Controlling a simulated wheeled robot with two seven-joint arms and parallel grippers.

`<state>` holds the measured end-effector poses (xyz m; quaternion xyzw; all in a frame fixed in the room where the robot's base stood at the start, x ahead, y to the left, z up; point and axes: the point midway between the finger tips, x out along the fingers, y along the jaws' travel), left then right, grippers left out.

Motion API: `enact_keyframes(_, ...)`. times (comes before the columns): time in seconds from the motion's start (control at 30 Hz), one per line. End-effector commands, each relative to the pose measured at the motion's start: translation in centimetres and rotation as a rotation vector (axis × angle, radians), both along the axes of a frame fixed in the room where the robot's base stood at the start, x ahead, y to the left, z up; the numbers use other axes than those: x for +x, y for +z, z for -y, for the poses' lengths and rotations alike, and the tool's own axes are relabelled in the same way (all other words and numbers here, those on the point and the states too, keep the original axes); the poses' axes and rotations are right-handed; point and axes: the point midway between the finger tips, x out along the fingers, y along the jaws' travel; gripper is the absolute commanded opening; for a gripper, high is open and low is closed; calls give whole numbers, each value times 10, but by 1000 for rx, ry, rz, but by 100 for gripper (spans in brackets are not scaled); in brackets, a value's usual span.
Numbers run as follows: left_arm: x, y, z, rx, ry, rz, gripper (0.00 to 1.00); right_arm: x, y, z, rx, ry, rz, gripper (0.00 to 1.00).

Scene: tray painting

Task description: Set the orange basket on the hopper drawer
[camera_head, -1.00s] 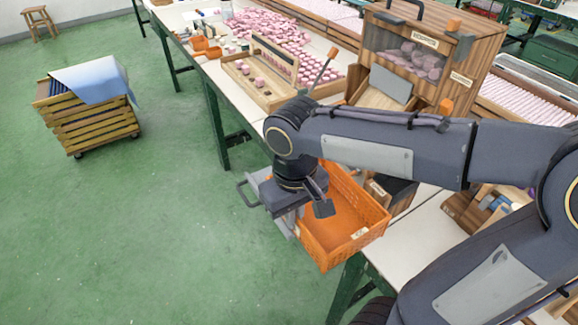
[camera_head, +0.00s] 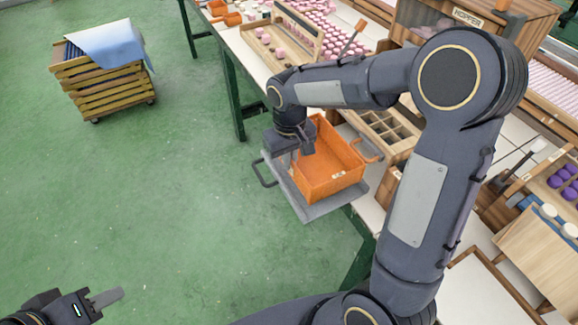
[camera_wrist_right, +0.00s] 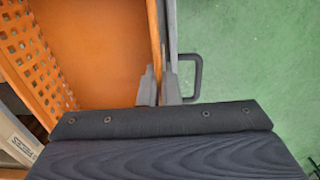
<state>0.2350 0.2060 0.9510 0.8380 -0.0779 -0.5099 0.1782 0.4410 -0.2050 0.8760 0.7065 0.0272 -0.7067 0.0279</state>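The orange basket (camera_head: 325,178) is upright over the grey hopper drawer (camera_head: 318,208), a flat tray with a handle on its left that juts out from the table. The drawer's rim shows along the basket's front and left. I cannot tell whether the basket's bottom touches it. My right gripper (camera_head: 307,150) is at the basket's left wall. In the right wrist view its fingers (camera_wrist_right: 160,88) are closed on either side of the orange basket wall (camera_wrist_right: 105,45).
The wooden hopper (camera_head: 480,18) stands at the back, partly hidden by my right arm. A sectioned wooden tray (camera_head: 385,130) is on the table behind the basket. A slatted crate with a blue cloth (camera_head: 105,45) stands on the open green floor at left.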

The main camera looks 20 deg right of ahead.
Motion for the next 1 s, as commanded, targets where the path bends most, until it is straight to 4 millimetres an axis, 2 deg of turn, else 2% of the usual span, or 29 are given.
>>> enact_keyframes(0.17, 0, 0, 0, 0, 0, 0, 36, 7, -9, 1, -1, 0, -2, 0)
enact_keyframes(0.4, 0, -3, 0, 0, 0, 0, 36, 9, -40, 1, 0, 0, -2, 0)
enact_keyframes(0.77, 0, -6, 0, 0, 0, 0, 36, 9, -45, 1, 0, 0, 0, 0)
enact_keyframes(0.93, 0, -5, 0, 0, 0, 0, 36, 8, -44, 1, 0, 0, 0, 22)
enact_keyframes(1.0, 0, -5, 0, 0, 0, 0, 36, 9, -44, 1, 0, 0, 0, 25)
